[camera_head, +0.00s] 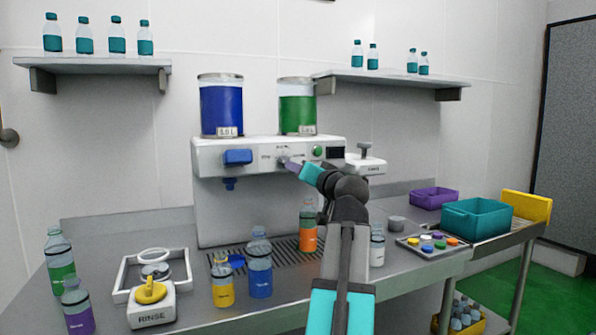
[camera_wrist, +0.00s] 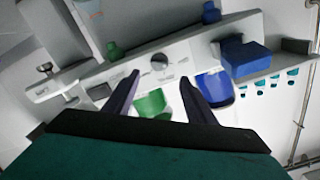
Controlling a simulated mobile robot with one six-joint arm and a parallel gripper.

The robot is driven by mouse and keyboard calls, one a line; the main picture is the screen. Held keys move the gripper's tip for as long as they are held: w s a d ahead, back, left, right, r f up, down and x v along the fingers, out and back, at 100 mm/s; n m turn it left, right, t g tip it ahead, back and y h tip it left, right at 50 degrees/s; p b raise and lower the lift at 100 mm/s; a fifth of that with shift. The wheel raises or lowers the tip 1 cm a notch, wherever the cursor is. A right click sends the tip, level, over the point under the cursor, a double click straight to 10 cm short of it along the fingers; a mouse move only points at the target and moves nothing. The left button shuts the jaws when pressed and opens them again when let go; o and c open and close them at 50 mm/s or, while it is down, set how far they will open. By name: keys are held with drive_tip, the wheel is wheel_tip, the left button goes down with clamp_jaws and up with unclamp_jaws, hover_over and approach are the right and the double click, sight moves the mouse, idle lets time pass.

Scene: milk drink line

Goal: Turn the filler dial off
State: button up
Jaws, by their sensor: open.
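The filler (camera_head: 215,155) is a white machine with a front panel on the steel bench. In the wrist view the round dial (camera_wrist: 160,61) shows ahead of the gap between my fingers. My gripper (camera_head: 290,164) is just in front of the panel. In the wrist view my gripper (camera_wrist: 160,77) is open, with its two dark fingers apart and nothing held between them. I cannot tell whether the fingertips touch the panel, and the dial's setting is too small to read.
A blue block (camera_head: 238,157) is left of the dial, and a green button (camera_head: 317,151) and dark display (camera_head: 335,153) are right. Blue (camera_head: 221,105) and green (camera_head: 297,112) tanks stand on top. An orange bottle (camera_head: 308,232) and blue bottle (camera_head: 260,270) stand below.

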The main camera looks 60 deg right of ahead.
drive_tip(key=shift+v, duration=1.2)
